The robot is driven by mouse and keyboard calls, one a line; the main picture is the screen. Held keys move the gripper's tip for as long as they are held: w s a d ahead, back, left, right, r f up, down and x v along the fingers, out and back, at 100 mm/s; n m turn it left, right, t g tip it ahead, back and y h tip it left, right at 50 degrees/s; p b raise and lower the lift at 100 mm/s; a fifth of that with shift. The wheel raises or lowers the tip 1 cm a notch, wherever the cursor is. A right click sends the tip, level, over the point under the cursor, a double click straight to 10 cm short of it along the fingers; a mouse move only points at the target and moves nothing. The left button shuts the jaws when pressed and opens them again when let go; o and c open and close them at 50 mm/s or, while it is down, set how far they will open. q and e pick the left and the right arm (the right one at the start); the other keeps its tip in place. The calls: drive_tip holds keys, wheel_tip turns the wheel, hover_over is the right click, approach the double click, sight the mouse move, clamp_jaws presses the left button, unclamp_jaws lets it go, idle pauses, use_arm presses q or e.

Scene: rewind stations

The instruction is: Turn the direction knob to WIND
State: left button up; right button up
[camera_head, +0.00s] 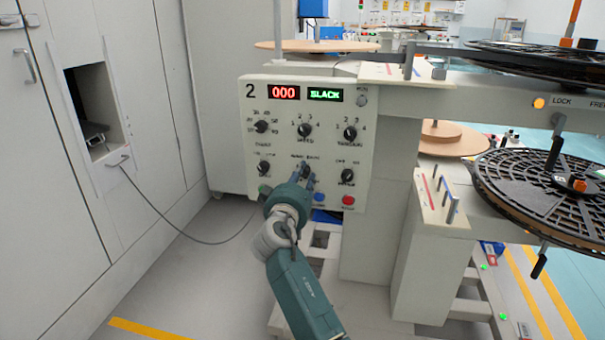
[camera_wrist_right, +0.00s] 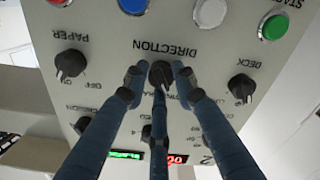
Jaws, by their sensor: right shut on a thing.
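The direction knob (camera_wrist_right: 160,72) is a small black knob under the DIRECTION label on the pale control panel (camera_head: 352,112), seen upside down in the right wrist view. My right gripper (camera_head: 305,173) reaches up to the lower middle of the panel in the head view. Its dark blue fingers are shut around the knob, as the right wrist view (camera_wrist_right: 158,77) shows. The fingers cover parts of the position labels, so I cannot tell which setting the knob points to. In the head view the gripper mostly hides the knob. My left gripper is not in view.
The deck knob (camera_wrist_right: 241,86) and paper knob (camera_wrist_right: 70,64) flank the direction knob. Green, white, blue and red buttons (camera_head: 348,200) line the panel's lower edge. The green display (camera_head: 325,95) reads SLACK and the red one (camera_head: 284,92) 000. Black reels (camera_head: 545,190) stand at right.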

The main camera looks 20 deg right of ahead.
drive_tip(key=shift+f, duration=0.3)
drive_tip(key=o, duration=1.1)
drive_tip(key=shift+o, duration=0.2)
drive_tip(key=shift+r, duration=0.1)
drive_tip(key=v, duration=0.7)
drive_tip(key=shift+s+a, duration=0.2)
